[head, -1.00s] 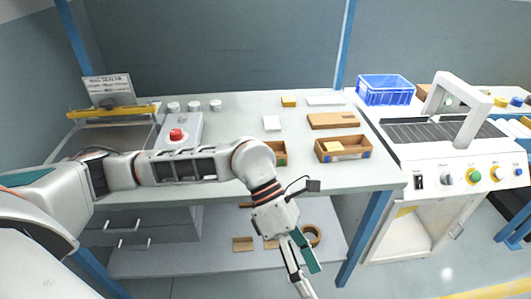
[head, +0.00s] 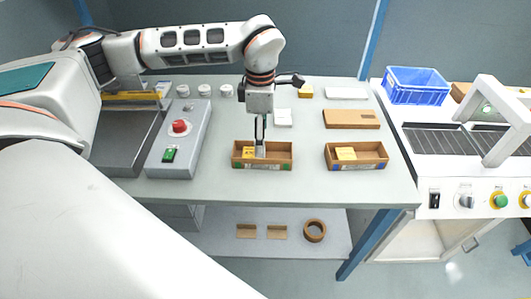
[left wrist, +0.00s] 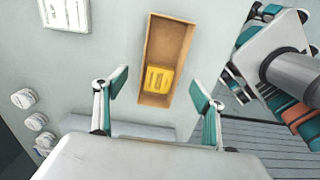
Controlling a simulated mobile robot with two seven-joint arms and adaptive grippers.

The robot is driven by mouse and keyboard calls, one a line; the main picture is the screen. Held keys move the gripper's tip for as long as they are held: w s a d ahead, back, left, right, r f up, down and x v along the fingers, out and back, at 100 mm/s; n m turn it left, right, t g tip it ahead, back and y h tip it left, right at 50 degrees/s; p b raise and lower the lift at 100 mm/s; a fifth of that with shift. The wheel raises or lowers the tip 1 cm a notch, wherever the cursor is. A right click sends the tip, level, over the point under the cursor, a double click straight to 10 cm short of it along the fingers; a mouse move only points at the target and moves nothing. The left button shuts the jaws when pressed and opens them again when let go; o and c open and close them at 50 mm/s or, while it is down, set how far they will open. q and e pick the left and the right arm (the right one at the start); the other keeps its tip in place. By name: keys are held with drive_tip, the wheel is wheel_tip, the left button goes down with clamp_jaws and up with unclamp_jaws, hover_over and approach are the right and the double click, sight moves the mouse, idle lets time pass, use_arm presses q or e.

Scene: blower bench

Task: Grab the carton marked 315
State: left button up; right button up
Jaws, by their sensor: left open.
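No number 315 can be read clearly on anything. A small yellow carton (head: 248,153) with dark marks lies in the left end of an open brown bin (head: 280,163); in the left wrist view the yellow carton (left wrist: 159,79) sits in one end of the bin (left wrist: 170,42). My left gripper (head: 261,143) points down above this bin, its fingers partly covering the inside in the head view. Another yellow carton (head: 345,153) lies in the right brown bin (head: 376,157).
A flat brown box (head: 351,119), a white box (head: 345,94) and a yellow block (head: 306,91) lie farther back. A control box with a red button (head: 180,126) stands left. A blue crate (head: 416,86) sits right. Bare tabletop (head: 310,185) lies in front.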

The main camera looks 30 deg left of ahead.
sight(279, 156)
use_arm(q)
drive_tip(key=shift+s+f, duration=0.1)
drive_tip(key=shift+f, duration=0.4)
drive_tip(key=f, duration=0.5)
drive_tip(key=shift+d, duration=0.2)
drive_tip(key=c, duration=1.2)
